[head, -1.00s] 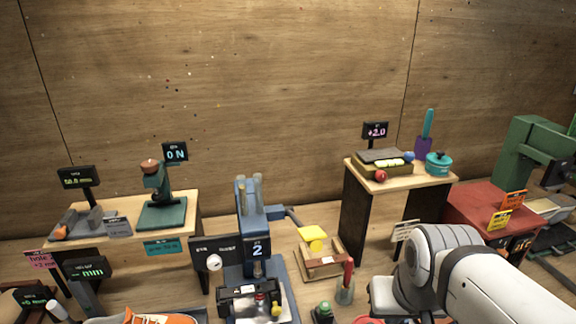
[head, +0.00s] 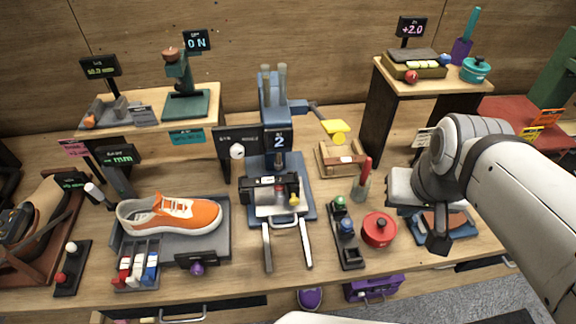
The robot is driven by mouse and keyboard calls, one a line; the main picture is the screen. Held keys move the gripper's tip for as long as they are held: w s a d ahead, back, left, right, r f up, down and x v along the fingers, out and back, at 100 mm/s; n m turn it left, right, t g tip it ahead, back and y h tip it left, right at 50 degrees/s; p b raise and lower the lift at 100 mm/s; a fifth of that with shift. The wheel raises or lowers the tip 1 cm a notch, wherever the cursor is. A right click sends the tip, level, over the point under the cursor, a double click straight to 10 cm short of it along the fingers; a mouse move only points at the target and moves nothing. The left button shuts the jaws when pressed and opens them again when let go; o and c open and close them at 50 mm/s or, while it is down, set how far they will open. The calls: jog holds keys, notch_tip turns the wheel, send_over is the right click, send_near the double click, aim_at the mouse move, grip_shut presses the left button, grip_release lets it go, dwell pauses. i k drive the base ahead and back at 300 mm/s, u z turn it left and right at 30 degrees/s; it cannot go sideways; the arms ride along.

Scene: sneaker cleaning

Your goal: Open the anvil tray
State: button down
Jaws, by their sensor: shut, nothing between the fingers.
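The blue press (head: 271,115) stands mid-table with a "2" display on its front. At its base is a light metal tray (head: 272,210), which I take for the anvil tray, with a thin handle on its front edge. Two pale rails (head: 267,247) reach forward from the base toward the table's front edge. A dark clamp-like part partly covers the tray, so how far it is out I cannot tell. My gripper (head: 438,243) is at the right, fingers shut and empty, pointing down near a blue tray, well apart from the press.
A red pot (head: 379,230) and a dark rack with green and blue knobs (head: 346,232) stand between my gripper and the press. A red-handled tool (head: 363,182) stands behind them. An orange sneaker (head: 172,214) sits left of the press.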

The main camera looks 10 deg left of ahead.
aim_at(270, 203)
jog(key=z, duration=1.1)
jog(key=k, duration=1.65)
jog(key=u, duration=1)
jog(key=i, duration=1)
jog(key=u, duration=0.05)
